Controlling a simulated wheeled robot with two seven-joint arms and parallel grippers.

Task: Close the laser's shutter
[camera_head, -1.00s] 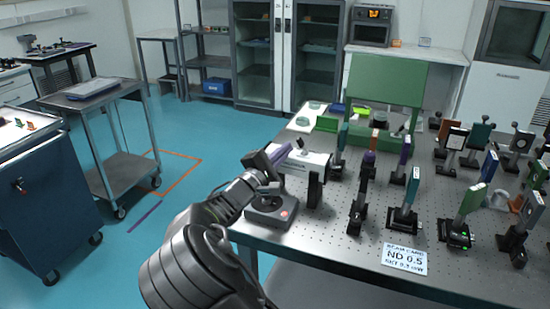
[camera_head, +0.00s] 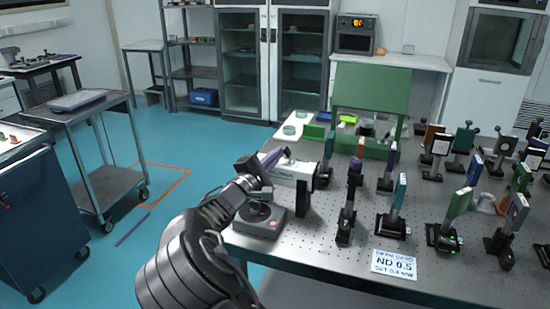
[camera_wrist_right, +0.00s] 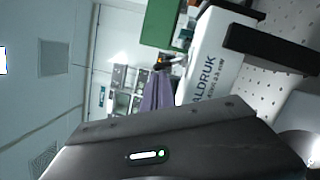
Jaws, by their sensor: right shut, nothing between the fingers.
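The laser is a white box (camera_head: 294,172) near the table's left end, with dark lettering on its side. The wrist view shows it close up, with "ALDRUK" on the white housing (camera_wrist_right: 215,62). My right gripper (camera_head: 276,156) has purple fingers, shut and empty, at the laser's upper left end in the head view. The fingers (camera_wrist_right: 158,92) also show beside the housing in the wrist view. I cannot tell whether they touch it. I cannot make out the shutter or its position; the gripper may hide it. My left gripper is not in view.
A grey box with a red button (camera_head: 260,220) stands at the table's left corner, under my right wrist. Several optic mounts stand to the right, one (camera_head: 346,205) near the laser. A sign (camera_head: 394,262) lies at the front edge. A green panel (camera_head: 372,88) stands behind.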

